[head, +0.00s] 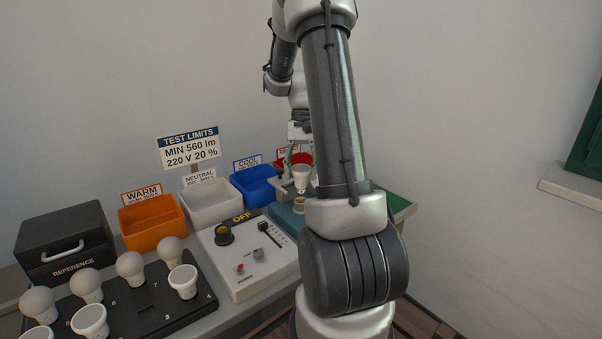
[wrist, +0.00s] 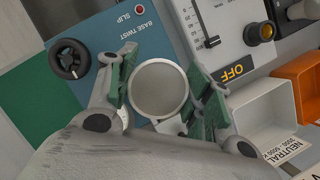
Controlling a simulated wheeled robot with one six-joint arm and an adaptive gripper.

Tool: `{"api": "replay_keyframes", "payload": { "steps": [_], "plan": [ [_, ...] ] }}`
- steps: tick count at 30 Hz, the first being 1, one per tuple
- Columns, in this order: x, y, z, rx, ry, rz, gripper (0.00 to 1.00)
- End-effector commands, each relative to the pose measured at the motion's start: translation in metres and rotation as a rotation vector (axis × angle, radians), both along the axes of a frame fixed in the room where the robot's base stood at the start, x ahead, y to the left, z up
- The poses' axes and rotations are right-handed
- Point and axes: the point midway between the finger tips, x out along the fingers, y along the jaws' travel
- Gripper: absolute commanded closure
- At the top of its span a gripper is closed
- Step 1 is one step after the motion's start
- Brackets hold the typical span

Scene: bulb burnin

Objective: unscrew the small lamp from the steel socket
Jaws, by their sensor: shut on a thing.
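The small lamp (head: 301,175) is white with a round face and stands upright above the steel socket (head: 299,204) on the teal box (head: 284,219). I cannot tell whether its base is still in the socket. In the wrist view the round face of the lamp (wrist: 159,89) fills the space between the green-padded fingers of my gripper (wrist: 162,90). My gripper is shut on the lamp from its sides. The lamp hides the socket in the wrist view, and my arm covers part of the box in the head view.
An orange bin (head: 152,239), a white bin (head: 187,213), a blue bin (head: 238,180) and a red bin (head: 305,158) line the back. A control panel marked OFF (head: 265,279) stands left of the box. A black tray (head: 180,322) with several bulbs is front left.

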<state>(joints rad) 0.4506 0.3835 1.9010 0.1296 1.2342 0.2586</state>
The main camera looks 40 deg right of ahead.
Motion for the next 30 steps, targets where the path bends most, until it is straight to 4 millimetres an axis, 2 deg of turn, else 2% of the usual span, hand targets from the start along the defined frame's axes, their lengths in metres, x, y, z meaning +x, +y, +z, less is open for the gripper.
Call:
{"api": "replay_keyframes", "payload": {
  "steps": [7,21,30],
  "plan": [
    [0.000,0.000,0.003,0.000,-0.001,0.000,0.73],
    [0.001,0.000,0.043,0.000,-0.002,0.001,0.73],
    [0.000,0.000,0.050,0.000,0.000,0.000,0.73]
  ]
}}
